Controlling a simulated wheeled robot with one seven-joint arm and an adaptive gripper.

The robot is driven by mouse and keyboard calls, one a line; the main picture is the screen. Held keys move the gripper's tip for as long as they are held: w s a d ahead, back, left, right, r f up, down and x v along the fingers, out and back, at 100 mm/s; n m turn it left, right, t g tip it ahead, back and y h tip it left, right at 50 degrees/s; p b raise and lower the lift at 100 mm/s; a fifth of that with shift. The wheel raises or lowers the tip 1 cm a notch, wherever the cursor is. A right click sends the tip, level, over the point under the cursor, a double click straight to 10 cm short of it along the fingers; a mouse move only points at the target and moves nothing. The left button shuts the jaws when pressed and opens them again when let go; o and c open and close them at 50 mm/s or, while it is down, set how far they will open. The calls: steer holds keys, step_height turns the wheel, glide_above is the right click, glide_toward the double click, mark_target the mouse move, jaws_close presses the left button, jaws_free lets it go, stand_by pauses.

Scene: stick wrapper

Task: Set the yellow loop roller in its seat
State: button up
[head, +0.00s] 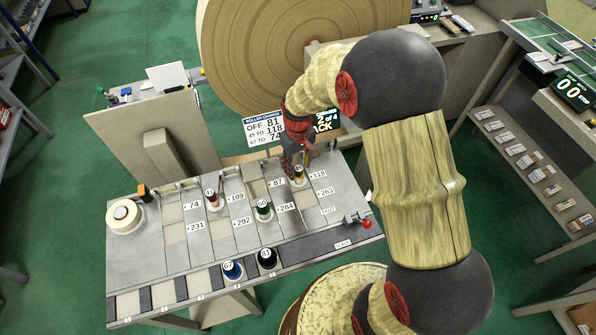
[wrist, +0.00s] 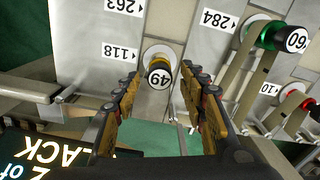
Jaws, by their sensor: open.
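The yellow loop roller (head: 298,173) has a dark end and a white cap marked 49. It stands at the back right of the grey bench top, just left of the label 118. In the wrist view the yellow roller (wrist: 159,73) points toward the camera, with a pale ring around its base. My gripper (wrist: 158,82) is open, with one finger on each side of the roller and visible gaps between. In the head view my gripper (head: 299,162) is directly over the roller and partly hides it. How deep the roller sits in its seat is hidden.
A green roller (head: 263,210) and a red roller (head: 213,198) stand to the left. A blue roller (head: 232,270) and a black roller (head: 266,259) stand at the front edge. A sign (head: 263,128) behind the bench reads "49 to 118". A red-knobbed lever (head: 360,221) is at the right.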

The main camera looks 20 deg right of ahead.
step_height(320, 180, up, 7)
steer(key=shift+f+p, duration=0.2)
steer(key=shift+p, duration=0.2)
steer(key=s+r+m+t, duration=0.1)
steer(key=s+r+t, duration=0.1)
steer(key=s+r, duration=0.65)
steer(key=s+r+m+t, duration=0.15)
steer(key=s+r, duration=0.35)
steer(key=r, duration=0.7)
steer(key=s+r+t, duration=0.2)
steer(key=s+r, duration=0.1)
steer(key=s, duration=0.6)
steer(key=shift+m, duration=0.25)
step_height(320, 180, down, 2)
steer(key=shift+f+b, duration=0.1)
steer(key=shift+b, duration=1.1)
